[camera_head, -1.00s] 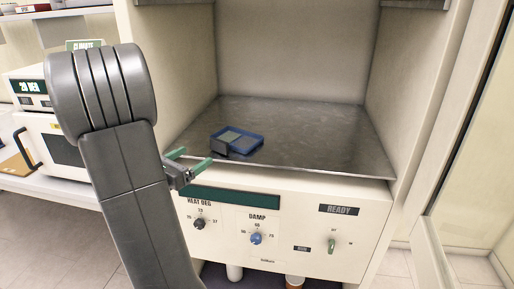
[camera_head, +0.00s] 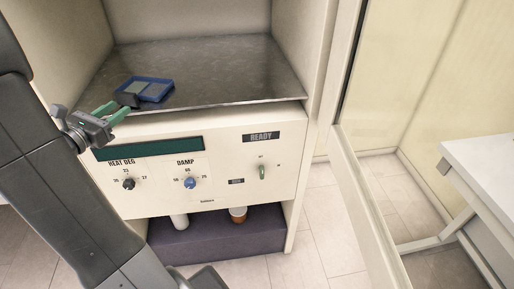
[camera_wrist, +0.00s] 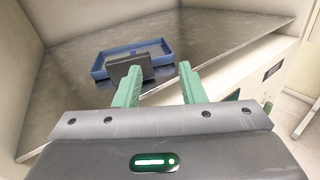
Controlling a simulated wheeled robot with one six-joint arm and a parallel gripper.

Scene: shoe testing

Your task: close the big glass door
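The big glass door (camera_head: 362,170) stands open at the right of the cabinet in the head view, with a pale frame around its clear pane. The cabinet (camera_head: 215,165) has an open chamber with a dark metal floor (camera_head: 225,75). My gripper (camera_head: 112,112) is at the chamber's front left edge, well to the left of the door. In the wrist view my gripper (camera_wrist: 158,82) shows two green fingers apart with nothing between them. The door is not seen in the wrist view.
A blue tray (camera_head: 157,90) lies on the chamber floor, with a dark block (camera_wrist: 130,72) at its near side just beyond my fingers. The front panel has knobs (camera_head: 190,183) and a green switch (camera_head: 262,172). A white table (camera_head: 485,165) stands at the far right. Tiled floor is free before the door.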

